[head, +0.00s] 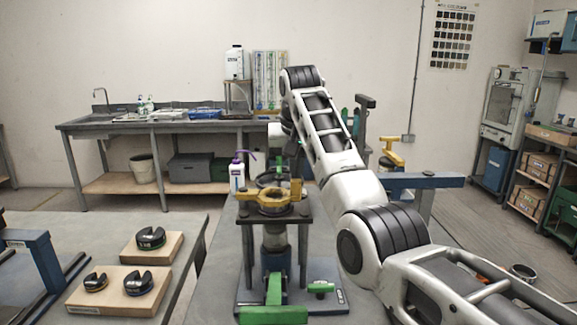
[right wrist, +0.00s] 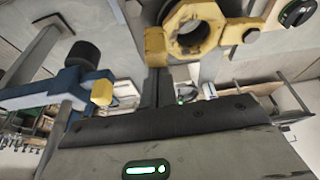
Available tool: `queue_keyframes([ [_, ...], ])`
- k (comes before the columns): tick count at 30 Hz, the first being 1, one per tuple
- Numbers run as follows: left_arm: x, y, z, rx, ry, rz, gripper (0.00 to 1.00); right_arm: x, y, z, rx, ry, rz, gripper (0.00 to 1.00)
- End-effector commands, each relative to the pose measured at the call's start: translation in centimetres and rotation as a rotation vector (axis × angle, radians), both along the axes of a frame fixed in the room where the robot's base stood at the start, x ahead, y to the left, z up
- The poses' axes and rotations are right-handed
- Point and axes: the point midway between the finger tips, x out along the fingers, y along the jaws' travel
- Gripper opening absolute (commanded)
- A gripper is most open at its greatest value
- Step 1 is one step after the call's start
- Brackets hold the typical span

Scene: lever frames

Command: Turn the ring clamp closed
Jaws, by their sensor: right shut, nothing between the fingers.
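The ring clamp (head: 272,207) is a yellow ring with raised yellow ends at left and right, on a grey stand in the middle of the head view. It also shows at the top of the right wrist view (right wrist: 178,22), with a square yellow block (right wrist: 156,46) beside its round opening. My right gripper (right wrist: 156,84) is shut and empty, its dark fingers close to that block; whether they touch it I cannot tell. My left gripper is out of view.
A white bottle (head: 236,174) stands behind the clamp's left side. A green lever (head: 273,300) sits at the stand's front. Wooden blocks (head: 152,247) with dark C-shaped pieces lie on the left. Behind right is a blue fixture (head: 425,181) with a yellow part.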

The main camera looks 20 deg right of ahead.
Motion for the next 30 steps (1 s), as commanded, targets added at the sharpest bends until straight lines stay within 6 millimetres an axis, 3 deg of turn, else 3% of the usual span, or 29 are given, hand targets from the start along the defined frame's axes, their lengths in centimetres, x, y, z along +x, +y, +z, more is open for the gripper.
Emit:
queue_keyframes([
  [22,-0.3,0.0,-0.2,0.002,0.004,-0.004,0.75,-0.8,0.1,-0.1,0.000,0.007,-0.064,0.00],
  [30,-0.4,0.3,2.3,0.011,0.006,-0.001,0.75,0.2,-1.3,0.7,0.000,0.006,-0.076,0.00],
])
